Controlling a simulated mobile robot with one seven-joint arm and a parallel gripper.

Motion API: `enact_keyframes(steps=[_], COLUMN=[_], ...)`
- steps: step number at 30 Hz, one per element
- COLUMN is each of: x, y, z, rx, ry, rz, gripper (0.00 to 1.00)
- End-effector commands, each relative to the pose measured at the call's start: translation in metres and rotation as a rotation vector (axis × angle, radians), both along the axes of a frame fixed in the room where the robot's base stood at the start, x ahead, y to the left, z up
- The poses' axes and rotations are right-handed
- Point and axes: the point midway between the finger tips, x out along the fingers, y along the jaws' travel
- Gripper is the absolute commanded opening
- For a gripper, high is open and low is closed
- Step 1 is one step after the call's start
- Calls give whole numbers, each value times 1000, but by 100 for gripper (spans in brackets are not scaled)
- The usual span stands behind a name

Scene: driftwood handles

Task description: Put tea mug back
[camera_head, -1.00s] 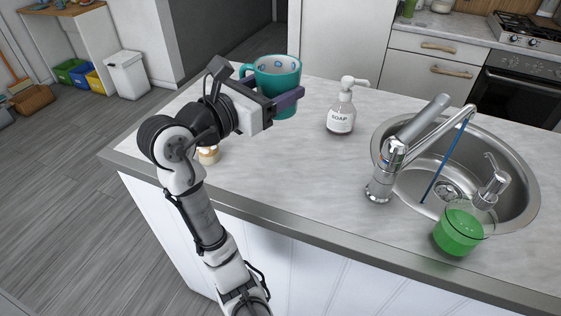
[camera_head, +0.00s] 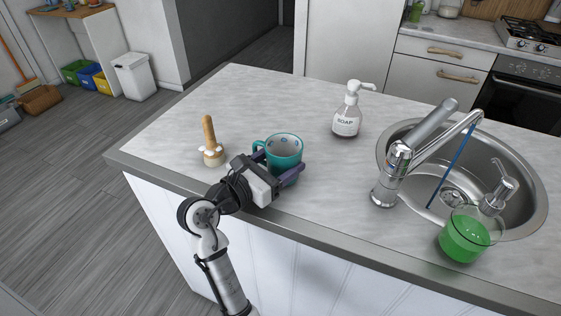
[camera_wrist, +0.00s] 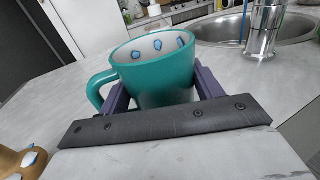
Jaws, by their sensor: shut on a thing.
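The tea mug (camera_head: 284,150) is teal with a pale inside and blue marks, upright over the near part of the counter in the head view. It also shows in the wrist view (camera_wrist: 158,75), with its handle to the left. My gripper (camera_head: 287,178) is shut on the mug, with one purple finger on each side of its body. The mug's base is mostly hidden by the gripper, so I cannot tell whether it touches the counter.
A brush with a wooden handle (camera_head: 209,132) stands just left of the mug. A soap bottle (camera_head: 347,121) is behind to the right. The faucet (camera_head: 393,168), sink (camera_head: 526,205) and green dispenser (camera_head: 464,238) are farther right. The counter's back left is clear.

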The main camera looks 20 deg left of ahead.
Motion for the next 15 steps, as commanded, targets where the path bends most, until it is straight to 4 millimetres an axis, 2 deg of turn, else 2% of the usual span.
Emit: enact_keyframes(steps=[12, 13, 15], x=[0, 0, 0], y=[0, 0, 0], z=[-6, -7, -7], rx=[0, 0, 0], ry=[-1, 0, -1], rz=[-1, -1, -1], gripper=[25, 66, 75])
